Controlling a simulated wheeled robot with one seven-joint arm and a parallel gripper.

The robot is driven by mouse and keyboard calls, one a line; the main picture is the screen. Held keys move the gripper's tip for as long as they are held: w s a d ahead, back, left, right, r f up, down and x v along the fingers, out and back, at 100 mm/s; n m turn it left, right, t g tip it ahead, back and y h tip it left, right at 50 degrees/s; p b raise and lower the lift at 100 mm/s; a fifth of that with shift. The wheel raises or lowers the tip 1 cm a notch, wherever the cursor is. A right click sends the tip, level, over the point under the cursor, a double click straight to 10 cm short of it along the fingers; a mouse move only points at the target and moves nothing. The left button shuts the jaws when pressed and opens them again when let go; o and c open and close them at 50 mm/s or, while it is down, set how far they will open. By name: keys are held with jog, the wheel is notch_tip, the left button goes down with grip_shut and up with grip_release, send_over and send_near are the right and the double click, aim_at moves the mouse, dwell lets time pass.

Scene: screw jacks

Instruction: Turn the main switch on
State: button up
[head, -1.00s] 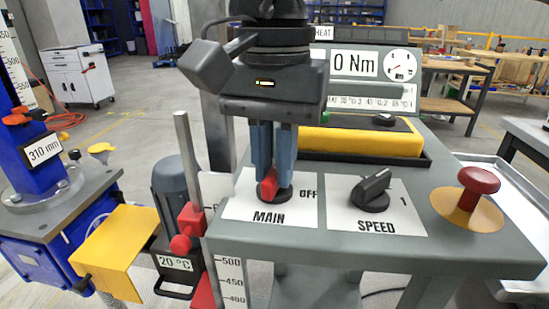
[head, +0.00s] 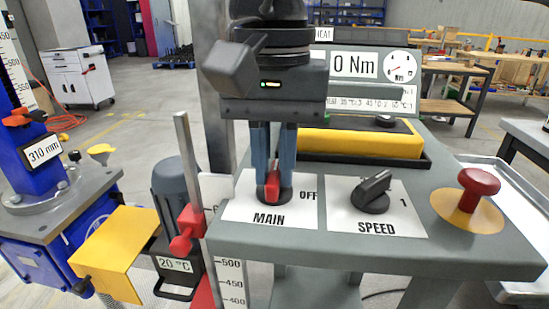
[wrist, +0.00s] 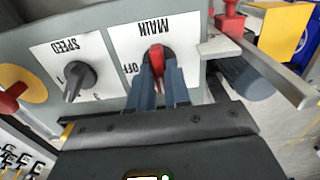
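The main switch (head: 272,184) is a red handle on a dark round base, on a white plate marked MAIN and OFF. Its handle points roughly straight away from the head camera, not toward the OFF mark at its right. My gripper (head: 273,190) points down over it, with one blue-grey finger on each side of the red handle, closed against it. The wrist view also shows the red handle (wrist: 157,58) between the fingertips (wrist: 158,70). The fingers hide part of the base and the plate's upper left.
The black speed knob (head: 372,192) and a red mushroom button (head: 477,188) stand to the right on the grey console (head: 340,250). A yellow block (head: 360,142) lies behind. A grey upright rod (head: 187,155) and red clamp (head: 186,230) stand close at the left.

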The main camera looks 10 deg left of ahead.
aim_at(275, 171)
jog(key=o, duration=0.4)
jog(key=shift+r+p, duration=0.35)
jog(key=shift+r, duration=3.55)
